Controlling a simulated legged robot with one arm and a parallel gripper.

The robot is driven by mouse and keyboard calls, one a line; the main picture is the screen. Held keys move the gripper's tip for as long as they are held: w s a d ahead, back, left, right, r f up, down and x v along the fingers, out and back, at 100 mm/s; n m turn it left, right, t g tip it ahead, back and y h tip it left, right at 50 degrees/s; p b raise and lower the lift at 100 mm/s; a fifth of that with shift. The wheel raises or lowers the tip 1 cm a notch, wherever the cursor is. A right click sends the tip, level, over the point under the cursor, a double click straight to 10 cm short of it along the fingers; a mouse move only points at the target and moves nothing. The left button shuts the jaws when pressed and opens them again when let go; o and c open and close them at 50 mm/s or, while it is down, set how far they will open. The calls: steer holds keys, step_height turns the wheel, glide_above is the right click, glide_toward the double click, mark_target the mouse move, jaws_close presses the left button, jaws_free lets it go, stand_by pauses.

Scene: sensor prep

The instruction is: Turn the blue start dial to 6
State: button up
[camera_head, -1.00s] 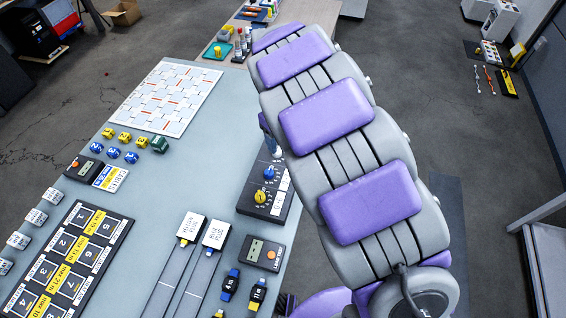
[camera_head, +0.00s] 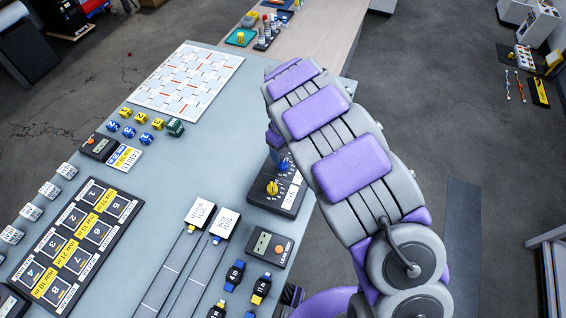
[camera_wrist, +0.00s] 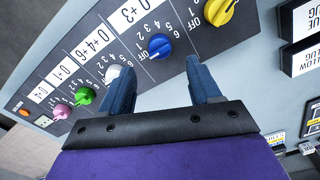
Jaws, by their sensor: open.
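The blue dial (camera_wrist: 159,46) sits on a black panel (camera_wrist: 180,75) in the wrist view, ringed by white marks from OFF to 6. Which mark it points at is hard to tell. My gripper (camera_wrist: 160,66) is open, with its two dark blue fingertips just short of the dial and to either side of it, holding nothing. In the head view the blue dial (camera_head: 284,164) is partly hidden by my arm and gripper.
A yellow dial (camera_wrist: 215,10) is right of the blue one; white (camera_wrist: 119,75), green (camera_wrist: 84,96) and pink (camera_wrist: 60,111) dials are left.

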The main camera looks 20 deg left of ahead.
mark_target(283, 162)
step_height(283, 162, down, 7)
steer(key=shift+f+b, duration=0.1)
steer(key=shift+b, duration=0.5)
steer(key=shift+c, duration=0.2)
steer(key=c, duration=1)
